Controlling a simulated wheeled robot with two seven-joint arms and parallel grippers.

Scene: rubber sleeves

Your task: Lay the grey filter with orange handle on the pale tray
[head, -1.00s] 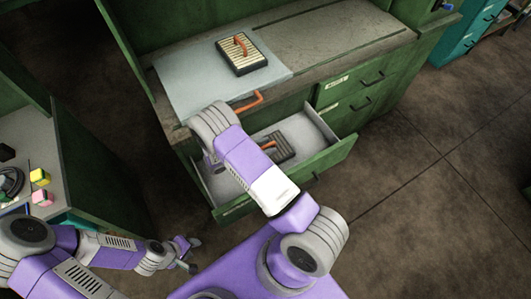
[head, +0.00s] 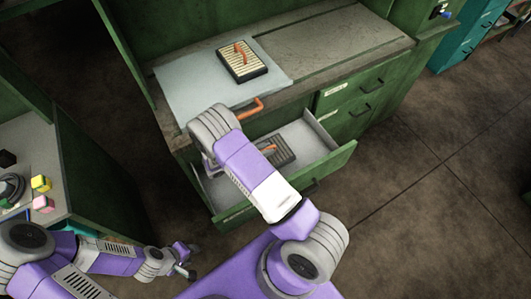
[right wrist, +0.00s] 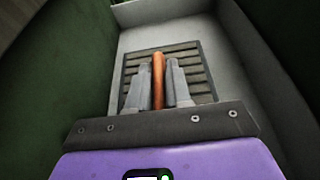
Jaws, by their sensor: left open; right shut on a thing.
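The grey filter with its orange handle (head: 283,157) lies in an open drawer, partly hidden by my right arm in the head view. In the right wrist view my right gripper (right wrist: 159,78) is shut on the orange handle, with the grey slatted filter (right wrist: 194,73) under it, inside the drawer. The gripper itself is hidden behind my arm in the head view. The pale tray (head: 190,85) lies on the counter above the drawer. My left gripper (head: 184,264) is open and empty at the lower left, away from these things.
A second filter, with cream slats and an orange handle (head: 242,63), lies at the back right of the pale tray; the tray's front left is bare. An orange bar (head: 249,108) juts at the counter's front edge. The drawer's wall (head: 325,165) surrounds the grey filter.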

